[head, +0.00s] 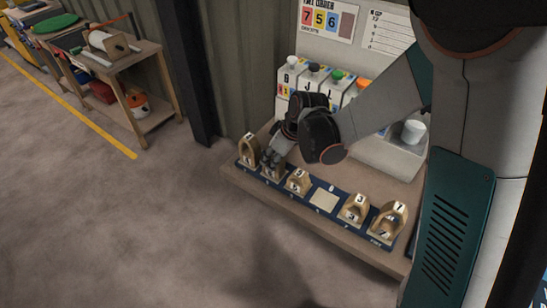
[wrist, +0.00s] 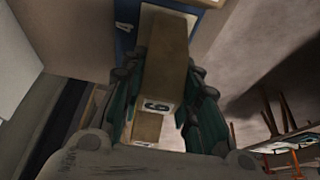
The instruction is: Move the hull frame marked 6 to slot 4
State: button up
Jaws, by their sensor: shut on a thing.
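The hull frame marked 6 (wrist: 166,62) is a tan wooden piece between my gripper's fingers in the wrist view, with its number on a white tag. In the head view my gripper (head: 271,158) is shut on it at the second place from the left of the blue slot strip (head: 301,194). I cannot tell whether its base touches the strip. Slot 4 shows as a bare pale patch (head: 324,199) in the middle of the strip. A 4 label (wrist: 123,29) on blue shows near the wrist view's top.
A hull frame (head: 248,149) stands at the strip's left end, close beside my gripper. Frames marked 5 (head: 298,182), 3 (head: 353,208) and 7 (head: 389,222) stand to the right. Several bottles (head: 313,80) stand at the back of the bench.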

jog(key=shift+f, duration=0.2)
jog(key=o, duration=1.1)
jog(key=shift+r, duration=0.15)
jog(key=shift+r, duration=0.3)
jog(key=p+v, duration=0.4)
jog(key=v, duration=0.7)
jog(key=shift+s+d+r, duration=0.15)
jog(key=shift+d+r, duration=0.05)
jog(key=shift+r, duration=0.15)
jog(key=s+d+r+m+t+h, duration=0.1)
jog(key=s+d+r+m, duration=0.2)
jog(key=s, duration=0.3)
jog(key=s+d+r+m+t+h, duration=0.1)
jog(key=s+d+r+m+t, duration=0.1)
jog(key=s+d+r+m, duration=0.2)
jog(key=s+d+r+m+t+h, duration=0.1)
jog(key=s+d+r+m, duration=0.2)
jog(key=s, duration=0.4)
jog(key=shift+s+d+r+h, duration=0.2)
jog(key=shift+d+r, duration=0.2)
jog(key=shift+d, duration=0.3)
jog(key=shift+s+d+r+h, duration=0.1)
jog(key=shift+s+d+r, duration=0.1)
jog(key=shift+d+r, duration=0.35)
jog(key=shift+d+f, duration=0.1)
jog(key=shift+f, duration=0.05)
